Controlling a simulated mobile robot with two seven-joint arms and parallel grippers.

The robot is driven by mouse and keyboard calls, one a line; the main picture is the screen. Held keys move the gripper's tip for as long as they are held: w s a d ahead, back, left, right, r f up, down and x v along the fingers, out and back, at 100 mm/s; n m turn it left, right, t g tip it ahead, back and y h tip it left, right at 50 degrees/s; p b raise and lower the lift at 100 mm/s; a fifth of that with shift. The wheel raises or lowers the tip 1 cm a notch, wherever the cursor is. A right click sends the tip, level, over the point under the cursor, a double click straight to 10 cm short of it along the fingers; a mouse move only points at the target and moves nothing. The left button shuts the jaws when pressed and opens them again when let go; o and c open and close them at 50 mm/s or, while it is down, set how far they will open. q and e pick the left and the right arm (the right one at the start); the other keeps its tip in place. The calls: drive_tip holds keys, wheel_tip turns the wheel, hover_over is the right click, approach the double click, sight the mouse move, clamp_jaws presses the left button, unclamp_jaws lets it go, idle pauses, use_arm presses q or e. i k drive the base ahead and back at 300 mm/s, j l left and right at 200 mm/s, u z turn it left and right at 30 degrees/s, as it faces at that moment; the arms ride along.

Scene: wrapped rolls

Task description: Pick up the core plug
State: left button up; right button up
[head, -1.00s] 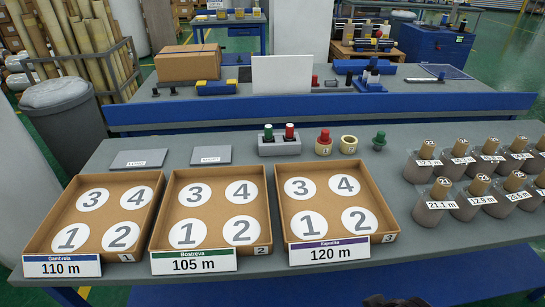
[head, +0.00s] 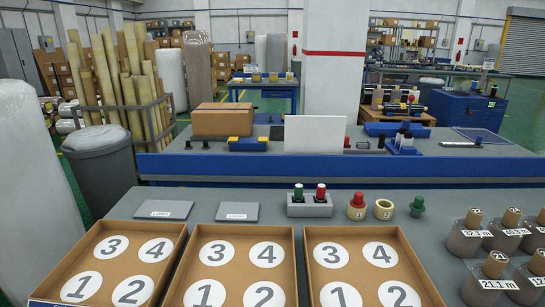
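A green plug-like piece (head: 417,207) with a knob top stands alone on the near grey table, right of centre. A red piece of similar shape (head: 357,200) sits on the cream ring marked 1 (head: 356,213). An empty cream ring marked 2 (head: 383,209) stands between them. A grey block (head: 309,211) to the left holds a green-topped piece (head: 298,191) and a red-topped piece (head: 321,192). No label tells which piece is the core plug. Neither of my grippers shows in the head view.
Three shallow cardboard trays (head: 237,234) with numbered white circles fill the near table's front. Two grey plates (head: 164,210) lie behind them. Several grey wrapped rolls (head: 468,236) with labels stand at the right. A blue-edged table (head: 230,168) stands behind, with a grey bin (head: 99,170) at the left.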

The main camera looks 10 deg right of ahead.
sight(417, 207)
drive_tip(key=z, duration=1.4)
